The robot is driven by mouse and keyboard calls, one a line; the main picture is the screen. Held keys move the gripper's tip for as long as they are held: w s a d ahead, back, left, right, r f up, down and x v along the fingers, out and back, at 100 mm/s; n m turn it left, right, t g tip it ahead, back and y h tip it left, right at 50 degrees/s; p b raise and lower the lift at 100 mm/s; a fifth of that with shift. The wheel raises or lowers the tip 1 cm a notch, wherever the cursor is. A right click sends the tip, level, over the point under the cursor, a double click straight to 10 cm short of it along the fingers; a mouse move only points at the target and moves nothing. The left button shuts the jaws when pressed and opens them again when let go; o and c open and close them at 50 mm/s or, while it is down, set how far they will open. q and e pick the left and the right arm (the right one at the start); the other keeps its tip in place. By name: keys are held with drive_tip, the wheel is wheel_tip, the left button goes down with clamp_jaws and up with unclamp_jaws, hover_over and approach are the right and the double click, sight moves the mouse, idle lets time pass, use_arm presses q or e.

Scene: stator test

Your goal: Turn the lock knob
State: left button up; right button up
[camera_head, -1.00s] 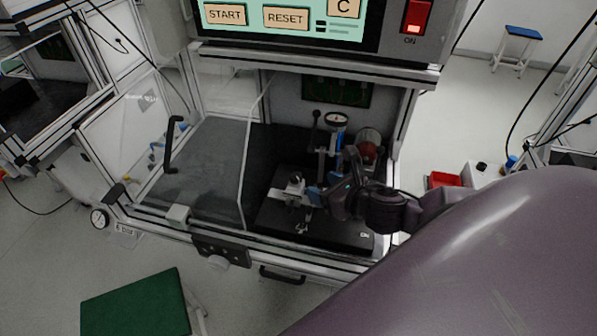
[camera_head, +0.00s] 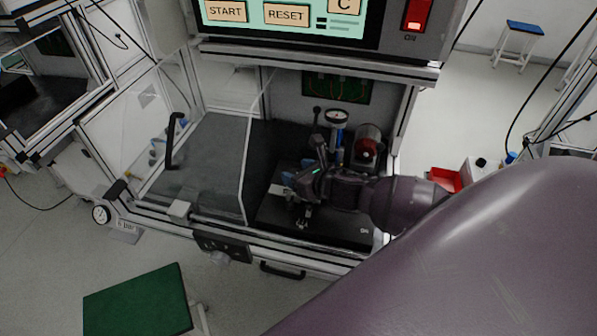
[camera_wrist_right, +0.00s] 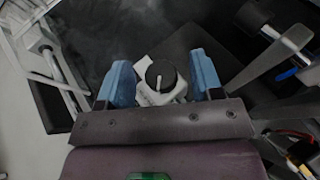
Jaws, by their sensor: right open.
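The black round lock knob (camera_wrist_right: 161,74), with a pale line across its top, sits on a light grey mount (camera_wrist_right: 165,92) in the right wrist view. My right gripper (camera_wrist_right: 160,62) is open, with one blue finger to each side of the knob. I see gaps between both fingers and the knob; they are not closed on it. In the head view my right gripper (camera_head: 295,178) is inside the test bench, over the black base plate (camera_head: 335,232), and it largely hides the knob there. My left gripper is not in view.
A dial gauge (camera_head: 336,116) and a red-faced cylinder (camera_head: 367,149) stand behind my right gripper. A black lever (camera_head: 316,122) rises beside them. A clear cover with a black handle (camera_head: 174,142) is at the left. The dark bench floor (camera_head: 210,150) left of the plate is clear.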

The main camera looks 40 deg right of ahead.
drive_tip(key=c, duration=0.9)
drive_tip(key=m+h, duration=0.3)
drive_tip(key=h, duration=0.1)
drive_tip(key=shift+a+m, duration=0.2)
drive_tip(key=shift+m, duration=0.2)
drive_tip(key=m+g+h, duration=0.1)
drive_tip(key=m+h, duration=0.1)
drive_tip(key=m+g+h, duration=0.1)
drive_tip(key=m+h, duration=0.1)
drive_tip(key=h, duration=0.1)
drive_tip(key=shift+w+a+m, duration=0.1)
drive_tip(key=shift+a+m, duration=0.05)
drive_tip(key=shift+m, duration=0.15)
drive_tip(key=m+g+h, duration=0.3)
drive_tip(key=shift+w+a+m, duration=0.1)
drive_tip(key=shift+m, duration=0.2)
drive_tip(key=shift+w+m+g+h, duration=0.1)
drive_tip(key=shift+m+g+h, duration=1.1)
drive_tip(key=shift+m+g, duration=0.75)
drive_tip(key=shift+g, duration=0.25)
